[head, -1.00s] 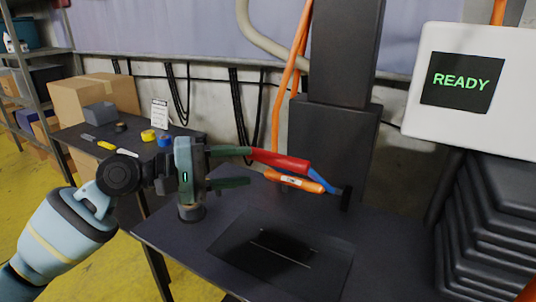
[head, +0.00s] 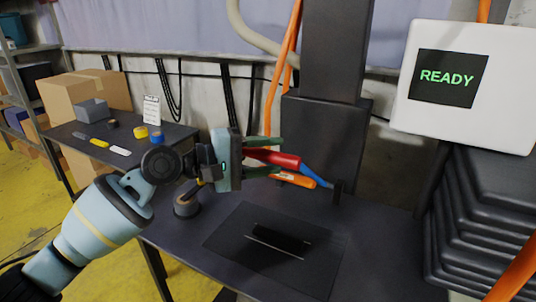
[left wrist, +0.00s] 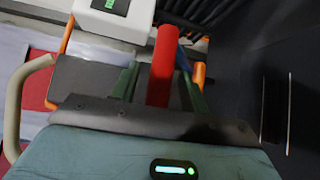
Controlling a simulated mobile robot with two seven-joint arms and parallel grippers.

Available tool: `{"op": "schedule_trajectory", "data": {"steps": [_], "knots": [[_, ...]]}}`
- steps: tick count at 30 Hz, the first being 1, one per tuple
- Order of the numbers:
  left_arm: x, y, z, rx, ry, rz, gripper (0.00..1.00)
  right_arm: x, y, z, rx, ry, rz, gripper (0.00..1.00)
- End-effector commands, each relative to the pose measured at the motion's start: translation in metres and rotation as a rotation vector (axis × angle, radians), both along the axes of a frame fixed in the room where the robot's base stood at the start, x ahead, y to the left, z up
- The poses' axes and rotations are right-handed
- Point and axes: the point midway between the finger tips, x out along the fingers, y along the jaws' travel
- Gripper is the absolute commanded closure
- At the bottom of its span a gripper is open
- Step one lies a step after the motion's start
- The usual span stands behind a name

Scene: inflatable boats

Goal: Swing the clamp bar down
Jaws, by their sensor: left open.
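The clamp bar is a blue bar (head: 317,175) with a red grip (head: 280,159). It slopes from a black bracket (head: 338,192) at the table's back up and left to my left gripper (head: 277,157). The gripper is open, its dark green fingers above and below the red grip's left end in the head view. In the left wrist view, the red grip (left wrist: 162,65) stands between the spread fingers, with the blue bar (left wrist: 182,60) behind it. Contact with the fingers cannot be told. My right gripper is out of view.
An orange tool-like object (head: 297,180) lies just below the bar. A dark plate with a slot (head: 225,238) is on the table in front. A white screen box reading READY (head: 470,120) and stacked black folds (head: 480,220) stand at right. A round post (head: 187,207) stands below my wrist.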

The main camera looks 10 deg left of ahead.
Motion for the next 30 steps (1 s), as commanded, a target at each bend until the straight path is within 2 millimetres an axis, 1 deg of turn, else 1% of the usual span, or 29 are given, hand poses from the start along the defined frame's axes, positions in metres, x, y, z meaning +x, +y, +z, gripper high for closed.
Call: {"op": "schedule_trajectory", "data": {"steps": [8,11,18,19,26,30], "knots": [[0.0011,-0.0020,-0.0008,0.001,0.000,0.000,0.55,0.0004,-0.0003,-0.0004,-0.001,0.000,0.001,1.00],[0.0010,-0.0019,-0.0007,0.001,0.000,0.000,0.65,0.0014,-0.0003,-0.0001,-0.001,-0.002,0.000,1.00],[0.0009,-0.0017,-0.0006,0.001,0.000,0.000,0.97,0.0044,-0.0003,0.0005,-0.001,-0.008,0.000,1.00],[0.0009,-0.0017,-0.0006,0.001,0.000,0.000,1.00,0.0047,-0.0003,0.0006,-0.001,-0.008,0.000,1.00],[0.0007,-0.0016,-0.0014,0.000,-0.001,0.000,1.00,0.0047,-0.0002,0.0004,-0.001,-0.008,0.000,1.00],[-0.0017,-0.0005,-0.0069,-0.003,-0.011,0.001,1.00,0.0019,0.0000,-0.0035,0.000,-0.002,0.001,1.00]]}}
